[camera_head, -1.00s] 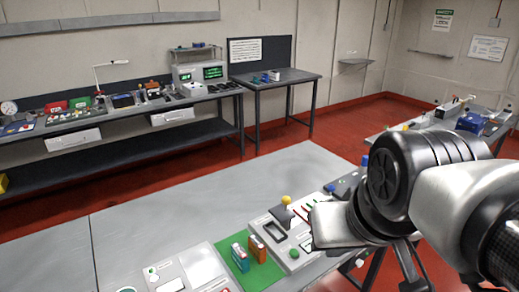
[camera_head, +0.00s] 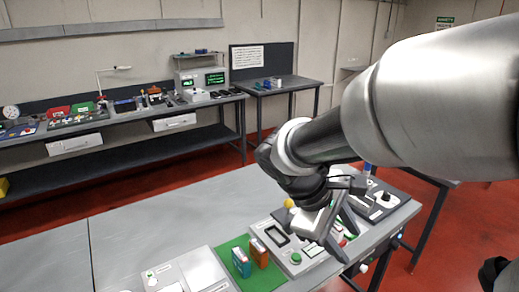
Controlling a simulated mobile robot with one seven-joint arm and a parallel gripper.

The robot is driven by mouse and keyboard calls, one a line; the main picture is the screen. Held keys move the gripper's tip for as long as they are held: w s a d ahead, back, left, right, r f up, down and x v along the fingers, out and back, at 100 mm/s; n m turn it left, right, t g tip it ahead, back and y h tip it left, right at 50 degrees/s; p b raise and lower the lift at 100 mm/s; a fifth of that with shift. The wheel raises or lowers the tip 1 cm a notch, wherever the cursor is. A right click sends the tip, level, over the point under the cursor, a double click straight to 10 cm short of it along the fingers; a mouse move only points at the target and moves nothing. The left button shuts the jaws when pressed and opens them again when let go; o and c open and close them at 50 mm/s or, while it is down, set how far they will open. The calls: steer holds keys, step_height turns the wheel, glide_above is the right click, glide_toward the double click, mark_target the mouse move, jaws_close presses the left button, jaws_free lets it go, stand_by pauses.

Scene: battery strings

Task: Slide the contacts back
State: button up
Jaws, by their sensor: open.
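A light-grey panel (camera_head: 283,253) lies on the near bench, with a dark window, a green button (camera_head: 295,258) and a yellow knob (camera_head: 289,203). My gripper (camera_head: 350,248) is open over the right part of this panel, fingers pointing down and to the right. Whether it touches anything is unclear. Red and green bits show beside the fingers. I cannot make out the contacts clearly; the arm and gripper cover that area. A blue block (camera_head: 241,262) and an orange block (camera_head: 259,252) stand on a green mat (camera_head: 226,247) left of the panel.
A dark box with a black knob (camera_head: 386,196) stands right of my gripper. Another light panel (camera_head: 185,272) lies left of the mat. The grey bench (camera_head: 130,235) is bare further left. Benches with instruments line the back wall.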

steer(key=w+a+f+n+t+h+b, duration=0.1)
steer(key=w+a+f+n+t+h, duration=0.15)
steer(key=w+f+n, duration=0.35)
steer(key=w+a+f+n+t+h+b, duration=0.1)
steer(key=w+a+f+n+h, duration=0.2)
steer(key=w, duration=0.4)
steer(key=w+a+f+n+t, duration=0.1)
steer(key=w+a+n+t, duration=0.1)
steer(key=a+n, duration=0.1)
steer(key=w+a+f+n+t+h+b, duration=0.1)
steer(key=w+a+f+n+t, duration=0.1)
steer(key=a+n+t, duration=0.1)
steer(key=w+a+f+n+t, duration=0.2)
steer(key=w+a+n, duration=0.1)
steer(key=a+n, duration=0.1)
steer(key=shift+a+h, duration=0.25)
steer(key=shift+a, duration=0.2)
steer(key=shift+w+t, duration=0.25)
steer(key=x, duration=1.7)
steer(key=shift+p, duration=0.3)
steer(key=shift+f, duration=0.15)
